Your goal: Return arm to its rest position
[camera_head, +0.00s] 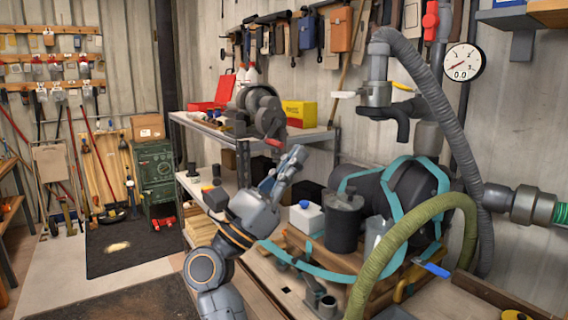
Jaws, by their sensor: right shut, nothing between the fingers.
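My right arm rises from the bottom middle of the head view, grey with orange bands at its joints. Its gripper (289,167) points up and to the right, in front of the shelf unit and left of the workbench clutter. The fingers are shut with nothing between them. It appears raised clear of the objects behind it, though the exact gap cannot be told. My left gripper is not in view.
A metal shelf (196,122) stands behind the arm. On the right, a dark canister (342,222), a white container (306,217) and a green hose (400,237) crowd the workbench. Open floor (140,262) lies to the left, with a dark mat (112,256).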

